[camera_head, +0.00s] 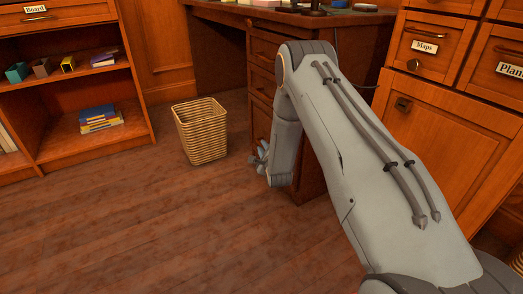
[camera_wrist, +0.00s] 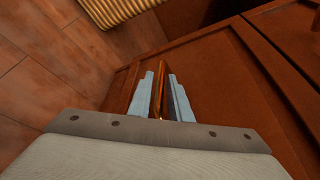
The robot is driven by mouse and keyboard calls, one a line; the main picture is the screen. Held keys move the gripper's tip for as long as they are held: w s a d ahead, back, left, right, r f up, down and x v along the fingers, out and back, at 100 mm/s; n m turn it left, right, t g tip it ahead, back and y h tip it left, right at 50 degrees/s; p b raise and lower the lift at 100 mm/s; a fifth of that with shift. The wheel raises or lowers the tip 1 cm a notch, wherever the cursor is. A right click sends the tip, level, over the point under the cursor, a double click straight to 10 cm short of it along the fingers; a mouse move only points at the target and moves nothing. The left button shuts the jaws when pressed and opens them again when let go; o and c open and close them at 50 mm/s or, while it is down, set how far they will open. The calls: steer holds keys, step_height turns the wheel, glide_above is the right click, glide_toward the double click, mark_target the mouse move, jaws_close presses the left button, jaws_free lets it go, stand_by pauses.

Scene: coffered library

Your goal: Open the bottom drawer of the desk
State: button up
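The wooden desk (camera_head: 222,16) stands at the back centre with a stack of drawers on its right side. The bottom drawer (camera_head: 261,121) is mostly hidden behind my arm in the head view; what shows looks flush with the desk. In the wrist view a reddish-brown drawer front (camera_wrist: 212,72) fills the middle. My gripper (camera_head: 262,158) is low at the desk front. In the wrist view its two grey-blue fingers (camera_wrist: 160,97) stand slightly apart, with a thin orange-brown strip between them, perhaps a handle. Whether they press on it is unclear.
A woven wastebasket (camera_head: 201,133) stands on the floor left of my gripper; its edge also shows in the wrist view (camera_wrist: 112,10). A bookshelf (camera_head: 92,147) is at left. A cabinet (camera_head: 440,135) with labelled drawers is at right. The wooden floor in front is clear.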

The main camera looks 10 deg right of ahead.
steer(key=shift+x, duration=0.75)
jaws_close()
